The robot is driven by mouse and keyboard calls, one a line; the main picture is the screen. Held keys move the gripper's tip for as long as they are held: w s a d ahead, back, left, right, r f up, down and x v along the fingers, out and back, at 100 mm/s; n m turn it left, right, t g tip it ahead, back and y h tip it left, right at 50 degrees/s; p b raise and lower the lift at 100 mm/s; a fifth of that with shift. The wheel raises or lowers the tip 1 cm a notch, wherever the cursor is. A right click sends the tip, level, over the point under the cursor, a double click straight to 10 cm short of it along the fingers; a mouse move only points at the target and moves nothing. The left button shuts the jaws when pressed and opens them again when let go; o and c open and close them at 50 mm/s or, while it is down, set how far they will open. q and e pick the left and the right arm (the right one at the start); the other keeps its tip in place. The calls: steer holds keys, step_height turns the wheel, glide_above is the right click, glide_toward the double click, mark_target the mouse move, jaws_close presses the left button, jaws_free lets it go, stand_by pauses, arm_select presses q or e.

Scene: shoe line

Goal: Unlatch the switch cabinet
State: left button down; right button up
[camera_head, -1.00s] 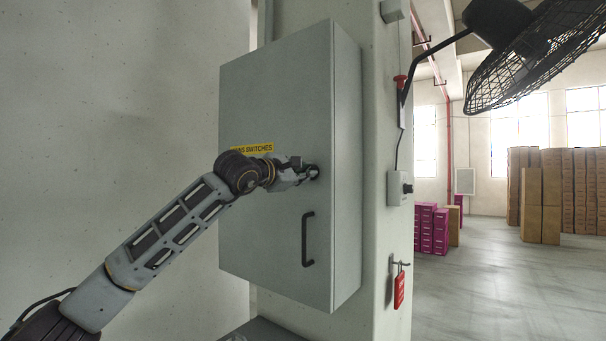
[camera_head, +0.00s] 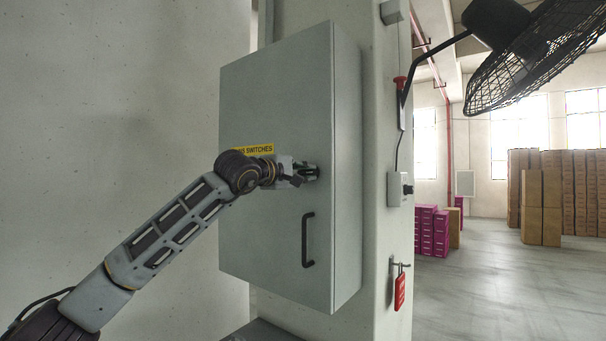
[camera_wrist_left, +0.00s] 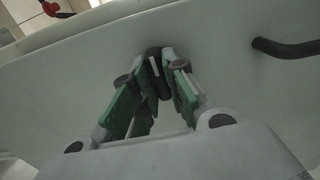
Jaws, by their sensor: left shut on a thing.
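The grey switch cabinet (camera_head: 275,100) hangs on the pillar with its door closed flat. A yellow label (camera_head: 258,149) with SWITCHES on it is partly hidden by my left wrist. A black bar handle (camera_head: 308,240) sits low on the door's right side and also shows in the left wrist view (camera_wrist_left: 285,48). My left gripper (camera_head: 312,173) is at the door above the handle. In the left wrist view its green-padded fingers (camera_wrist_left: 160,85) are shut on a small dark latch knob (camera_wrist_left: 155,64) with a pale mark. My right gripper is in neither view.
A black fan (camera_head: 535,55) juts from the pillar at upper right. A grey switch box (camera_head: 399,189) and a red tag (camera_head: 399,291) on a hook are on the pillar's side. Stacked boxes (camera_head: 540,190) stand far off; the floor between is clear.

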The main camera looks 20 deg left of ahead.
arm_select(q)
steer(key=shift+r+m, duration=0.15)
steer(key=shift+m, duration=0.15)
steer(key=c, duration=1.7)
jaws_free()
steer(key=shift+c, duration=0.2)
steer(key=o, duration=0.3)
steer(key=shift+w, duration=0.1)
steer(key=v, duration=1.2)
steer(key=shift+d+f, duration=0.1)
steer(key=shift+f, duration=0.1)
